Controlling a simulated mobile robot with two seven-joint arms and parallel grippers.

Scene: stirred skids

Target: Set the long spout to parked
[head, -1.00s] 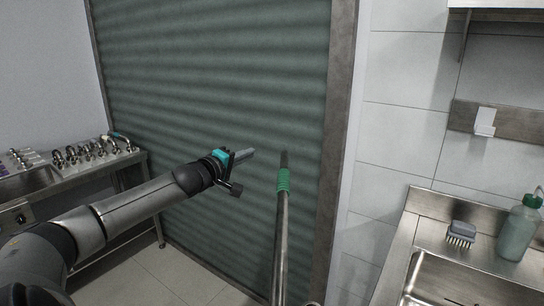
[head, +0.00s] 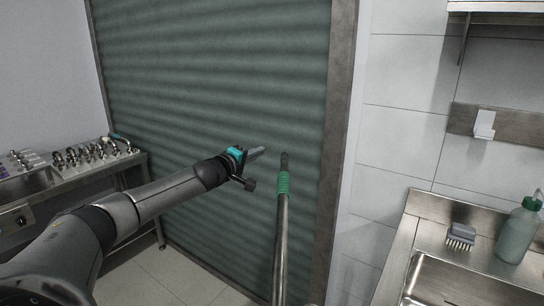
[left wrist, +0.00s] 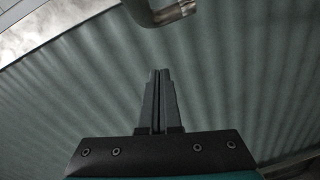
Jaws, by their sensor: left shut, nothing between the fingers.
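What looks like the long spout (head: 281,235) is a slim steel tube with a green ribbed sleeve and a dark tip. It rises from the bottom middle of the head view. My left gripper (head: 262,150) is shut and empty, just left of the dark tip, with a small gap in the picture. In the left wrist view my shut fingers (left wrist: 160,73) point up the picture. A bent shiny metal pipe (left wrist: 170,10), probably the spout, shows beyond them at the top edge. The spout's base is out of view. My right gripper is not in view.
A green-grey roller shutter (head: 215,75) fills the background. A steel sink counter (head: 393,255) at right holds a brush (head: 461,235) and a green bottle (head: 517,232). A steel table (head: 135,157) with several metal fittings stands at left. The floor between is clear.

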